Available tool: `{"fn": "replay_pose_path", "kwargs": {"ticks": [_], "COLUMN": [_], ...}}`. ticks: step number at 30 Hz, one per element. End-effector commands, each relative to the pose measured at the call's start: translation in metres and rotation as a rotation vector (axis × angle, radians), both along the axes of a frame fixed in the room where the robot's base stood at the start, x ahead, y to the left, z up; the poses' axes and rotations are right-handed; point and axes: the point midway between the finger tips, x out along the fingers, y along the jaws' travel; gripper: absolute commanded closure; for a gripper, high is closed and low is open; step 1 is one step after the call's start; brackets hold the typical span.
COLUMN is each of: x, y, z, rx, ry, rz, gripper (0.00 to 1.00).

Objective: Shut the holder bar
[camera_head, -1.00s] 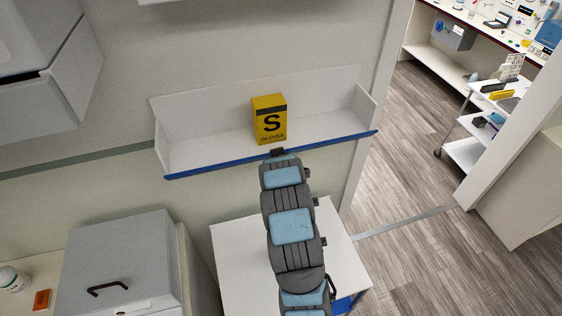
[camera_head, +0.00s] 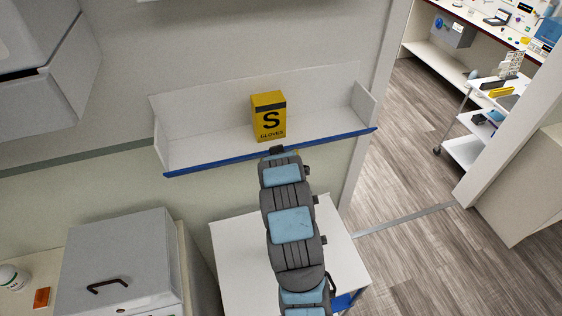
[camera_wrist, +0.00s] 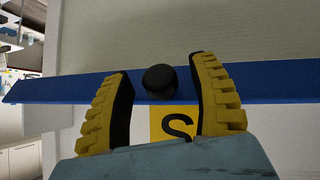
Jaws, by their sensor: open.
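The holder bar (camera_head: 210,168) is a long blue strip along the front lower edge of the white wall shelf in the head view. In the wrist view the blue bar (camera_wrist: 60,88) crosses the picture, with a round black knob (camera_wrist: 160,81) near its middle. My gripper (camera_wrist: 160,68) is open; its two yellow-and-black fingers are on either side of the knob, with gaps visible on both sides. Whether the fingertips touch the bar is unclear. In the head view my arm hides the gripper and knob area.
A yellow glove box (camera_head: 268,117) marked S stands on the shelf (camera_head: 205,138) behind the bar. A white table (camera_head: 237,248) is below, and a grey box (camera_head: 120,255) with a handle is at lower left. A doorway is at right.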

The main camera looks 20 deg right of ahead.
Motion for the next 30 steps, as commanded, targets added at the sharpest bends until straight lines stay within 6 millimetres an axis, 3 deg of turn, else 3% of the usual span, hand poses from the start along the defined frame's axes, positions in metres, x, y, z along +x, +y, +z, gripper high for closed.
{"fn": "replay_pose_path", "kwargs": {"ticks": [11,30], "x": [-0.031,-0.050], "y": [0.012,0.018], "z": [0.028,0.044], "rx": [0.000,-0.004], "ry": [-0.003,-0.001], "rz": [0.000,-0.002], "gripper": [0.40,0.40]}}
